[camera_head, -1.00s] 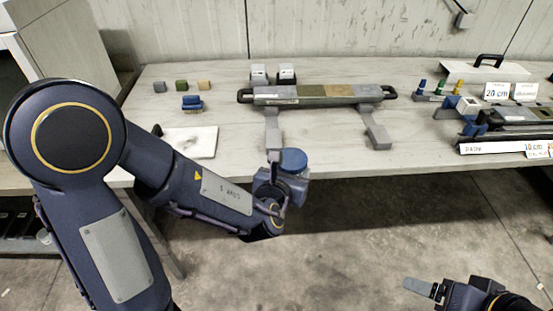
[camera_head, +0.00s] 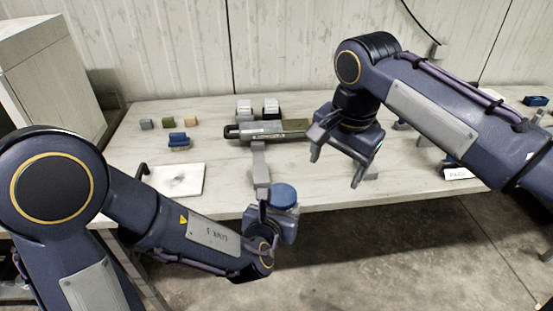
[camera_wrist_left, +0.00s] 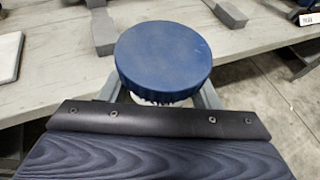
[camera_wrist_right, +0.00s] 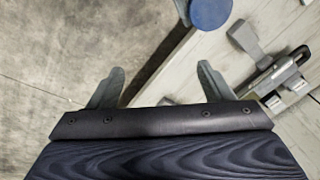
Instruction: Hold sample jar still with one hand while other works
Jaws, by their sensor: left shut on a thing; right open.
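The sample jar has a round blue lid (camera_head: 283,196) and is at the table's front edge in the head view. My left gripper (camera_head: 268,215) is shut on the jar. In the left wrist view the blue lid (camera_wrist_left: 163,58) stands above the fingers, with a bit of pale jar body under it; the rest of the jar is hidden. My right gripper (camera_head: 335,165) is open and empty, above the table to the right of and behind the jar. In the right wrist view its open fingers (camera_wrist_right: 160,88) have nothing between them, and the blue lid (camera_wrist_right: 210,12) is apart from them.
A core tray with a black handle (camera_head: 232,132) lies behind the jar, partly hidden by my right arm. Small blocks (camera_head: 169,123) and a blue brush-like item (camera_head: 179,141) are at the left. A white board (camera_head: 178,180) lies front left. The concrete floor lies before the table edge.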

